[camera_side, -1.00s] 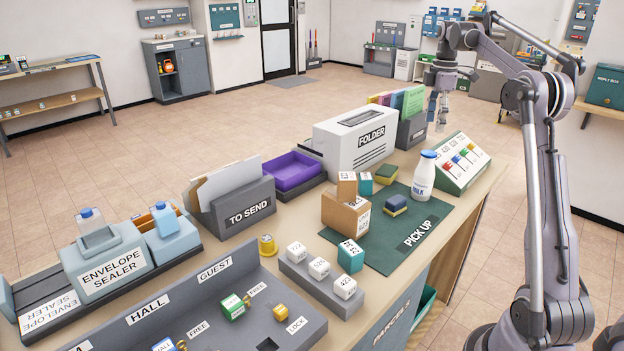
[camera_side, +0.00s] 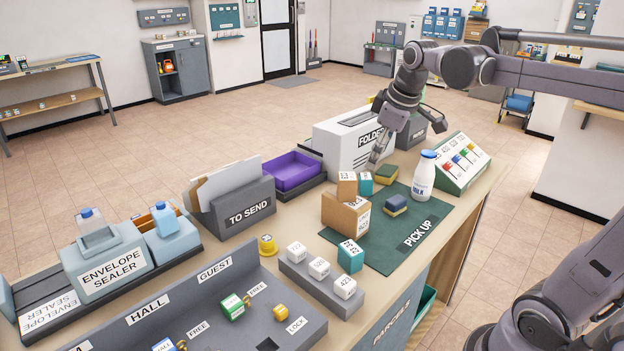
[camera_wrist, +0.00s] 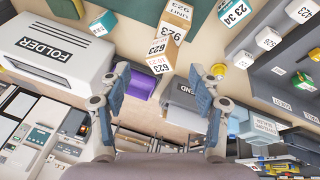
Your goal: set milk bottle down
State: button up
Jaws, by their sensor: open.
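The milk bottle (camera_side: 424,176) is white with a blue cap and the word MILK. It stands upright at the right edge of the green PICK UP mat (camera_side: 436,213) in the side view. My gripper (camera_side: 376,160) is open and empty, low behind the mat, to the left of the bottle and apart from it. In the wrist view its two fingers (camera_wrist: 165,85) are spread wide with nothing between them. The bottle does not show in the wrist view.
Cardboard boxes (camera_side: 345,215), a teal box (camera_side: 350,257) and sponge-like blocks (camera_side: 396,204) crowd the mat. The FOLDER machine (camera_side: 345,150) stands close behind my gripper. A sloped panel with coloured keys (camera_side: 462,164) is right of the bottle. The mat's front right is bare.

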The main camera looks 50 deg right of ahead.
jog(key=s+a+f+m+t+y, duration=0.1)
jog(key=s+a+f+m+t, duration=0.2)
jog(key=s+a+f, duration=0.6)
jog(key=a+f, duration=0.1)
jog(key=a, duration=0.3)
jog(key=shift+f+m, duration=0.15)
jog(key=shift+m, duration=0.15)
